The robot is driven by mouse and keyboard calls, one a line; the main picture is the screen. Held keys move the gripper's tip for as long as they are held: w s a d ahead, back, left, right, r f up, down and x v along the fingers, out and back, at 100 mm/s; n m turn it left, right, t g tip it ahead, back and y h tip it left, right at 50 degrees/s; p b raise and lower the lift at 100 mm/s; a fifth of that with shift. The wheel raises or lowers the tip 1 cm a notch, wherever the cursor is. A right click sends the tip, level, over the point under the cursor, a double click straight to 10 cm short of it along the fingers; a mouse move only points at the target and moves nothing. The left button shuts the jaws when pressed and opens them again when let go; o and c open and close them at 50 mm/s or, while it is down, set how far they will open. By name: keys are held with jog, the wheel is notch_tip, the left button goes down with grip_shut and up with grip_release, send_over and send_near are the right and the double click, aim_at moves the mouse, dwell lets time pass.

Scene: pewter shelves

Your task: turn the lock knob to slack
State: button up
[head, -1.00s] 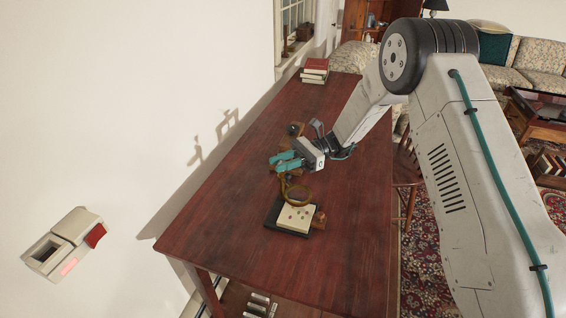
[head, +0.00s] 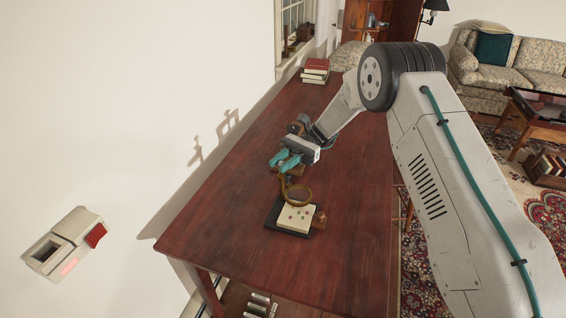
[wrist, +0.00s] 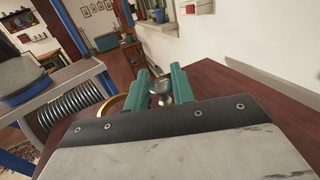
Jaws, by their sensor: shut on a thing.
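My gripper (head: 283,161) with teal fingers is over the long red-brown table, at the far end of a small apparatus. In the wrist view the fingers (wrist: 161,84) stand on both sides of a rounded grey metal knob (wrist: 160,88) and are shut on it. In the head view the fingers and wrist hide the knob. A brass ring (head: 299,195) stands just nearer than the fingers; part of it shows at the left finger in the wrist view (wrist: 108,106). I cannot read any mark for slack.
A cream panel with coloured dots (head: 295,217) lies on a dark base near the ring. Books (head: 315,71) are stacked at the table's far end. The white wall with a box (head: 62,243) is on the left. The table's right side (head: 355,180) is clear.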

jog(key=o, duration=0.9)
jog(key=shift+r, duration=0.55)
jog(key=r, duration=0.2)
jog(key=shift+s+r, duration=0.25)
jog(key=shift+r, duration=0.15)
jog(key=s+d, duration=0.1)
jog(key=s, duration=0.4)
jog(key=s+d, duration=0.2)
jog(key=s, duration=0.3)
jog(key=s+d+r, duration=0.1)
jog(key=s, duration=0.4)
jog(key=shift+d, duration=0.2)
jog(key=shift+o, duration=0.4)
jog(key=shift+w+d, duration=0.1)
